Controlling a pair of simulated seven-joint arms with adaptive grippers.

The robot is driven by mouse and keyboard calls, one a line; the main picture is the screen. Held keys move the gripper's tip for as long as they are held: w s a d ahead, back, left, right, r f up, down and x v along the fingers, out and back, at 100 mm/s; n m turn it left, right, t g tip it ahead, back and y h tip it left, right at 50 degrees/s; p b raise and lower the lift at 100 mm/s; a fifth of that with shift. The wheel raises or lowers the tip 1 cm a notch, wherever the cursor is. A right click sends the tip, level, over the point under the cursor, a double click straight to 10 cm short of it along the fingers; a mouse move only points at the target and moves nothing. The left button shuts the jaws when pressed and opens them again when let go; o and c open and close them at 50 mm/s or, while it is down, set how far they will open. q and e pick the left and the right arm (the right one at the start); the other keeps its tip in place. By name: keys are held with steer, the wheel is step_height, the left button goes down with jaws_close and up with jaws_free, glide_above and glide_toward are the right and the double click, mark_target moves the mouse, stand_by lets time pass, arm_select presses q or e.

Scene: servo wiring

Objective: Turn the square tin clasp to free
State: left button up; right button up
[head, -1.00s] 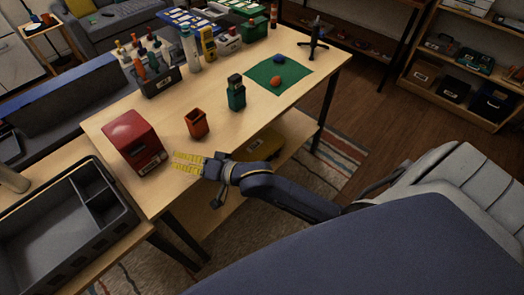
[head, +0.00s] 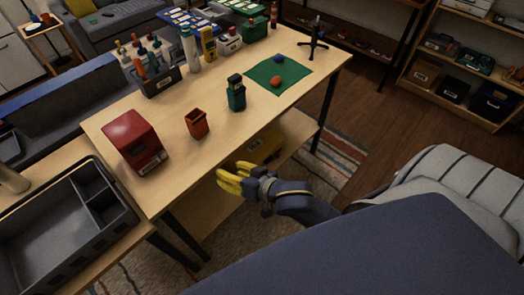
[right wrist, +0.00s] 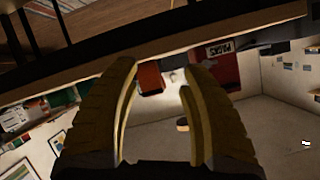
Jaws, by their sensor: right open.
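A red box with rounded top edges (head: 133,136) stands near the table's left front edge, a pale label on its front. A dark green, square-sided canister with a dark top (head: 236,95) stands farther right. I cannot make out a clasp on any of them. My right gripper (head: 226,178) has yellow fingers and is open and empty, just off the table's front edge. In the right wrist view its fingers (right wrist: 161,70) are apart, with the orange container (right wrist: 151,77) showing beyond them. My left gripper is not in view.
A grey divided bin (head: 50,245) sits on a side bench at left. A green mat (head: 265,87) with small blue and orange lumps lies at the table's right. A tool caddy (head: 160,82) and other items fill the back. The table's front middle is bare.

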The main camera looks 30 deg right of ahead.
steer(key=s+d+f+n+g+h, duration=0.2)
steer(key=s+d+f+n+h, duration=0.2)
steer(key=d+f, duration=0.3)
steer(key=shift+s+d+f+h, duration=0.3)
steer(key=shift+d+f+h, duration=0.1)
steer(key=shift+f, duration=0.45)
